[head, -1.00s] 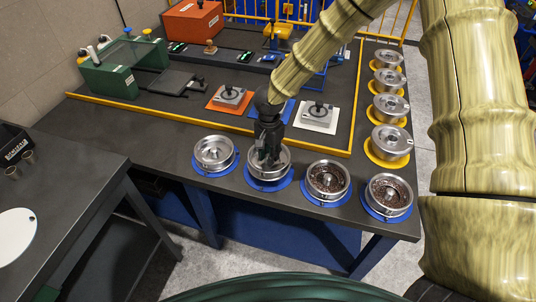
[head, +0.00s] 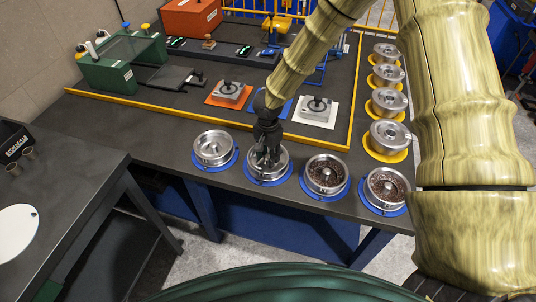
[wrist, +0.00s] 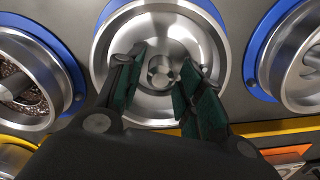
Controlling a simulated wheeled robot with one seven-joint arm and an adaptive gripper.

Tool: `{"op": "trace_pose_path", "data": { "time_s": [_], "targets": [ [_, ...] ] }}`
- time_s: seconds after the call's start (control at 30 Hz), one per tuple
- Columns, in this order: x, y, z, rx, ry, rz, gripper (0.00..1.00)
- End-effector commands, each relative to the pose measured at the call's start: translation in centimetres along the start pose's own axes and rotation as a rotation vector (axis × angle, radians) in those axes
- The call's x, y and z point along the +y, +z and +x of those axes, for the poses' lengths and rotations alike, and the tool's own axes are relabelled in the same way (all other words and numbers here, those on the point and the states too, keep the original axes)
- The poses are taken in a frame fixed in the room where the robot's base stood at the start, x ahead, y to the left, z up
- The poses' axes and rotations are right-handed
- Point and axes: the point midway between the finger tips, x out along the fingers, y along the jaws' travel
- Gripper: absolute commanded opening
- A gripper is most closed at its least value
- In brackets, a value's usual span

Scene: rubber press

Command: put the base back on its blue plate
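Several round metal bases stand on blue round plates along the front of the table. My gripper (head: 268,158) points down into the second base from the left (head: 284,163). That base rests on its blue plate (head: 270,181), whose rim shows around it. In the wrist view this base (wrist: 112,65) has a central hub (wrist: 162,71). My gripper (wrist: 163,65) is open, with its dark green fingers on either side of the hub and gaps visible. The left neighbour base (head: 214,148) is empty inside. The two bases to the right (head: 326,176) (head: 387,188) hold brown granules.
Metal cylinders (head: 388,135) on yellow plates line the right side. Behind my gripper are lidded pieces on an orange plate (head: 216,100) and a white plate (head: 328,120). A blue square plate is partly hidden by my arm. A yellow edge strip (head: 190,120) borders the rear area.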

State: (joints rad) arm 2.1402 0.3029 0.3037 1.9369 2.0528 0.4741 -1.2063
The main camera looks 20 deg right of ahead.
Motion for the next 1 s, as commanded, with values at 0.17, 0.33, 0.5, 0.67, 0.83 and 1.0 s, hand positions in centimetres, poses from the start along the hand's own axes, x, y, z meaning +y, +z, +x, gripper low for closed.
{"op": "trace_pose_path", "data": {
  "time_s": [0.17,0.33,0.5,0.67,0.83,1.0],
  "targets": [
    [0.0,0.0,0.0,0.000,0.000,0.000,0.45],
    [0.0,0.0,-0.1,0.000,0.000,0.000,0.45],
    [0.0,0.0,-1.0,-0.001,-0.002,0.002,0.45],
    [-0.1,-0.1,-3.0,0.000,-0.004,0.002,0.45],
    [0.0,-0.1,-5.6,-0.001,-0.003,0.002,0.45],
    [-0.1,-0.1,-8.4,-0.001,-0.004,0.002,0.45]
  ]
}}
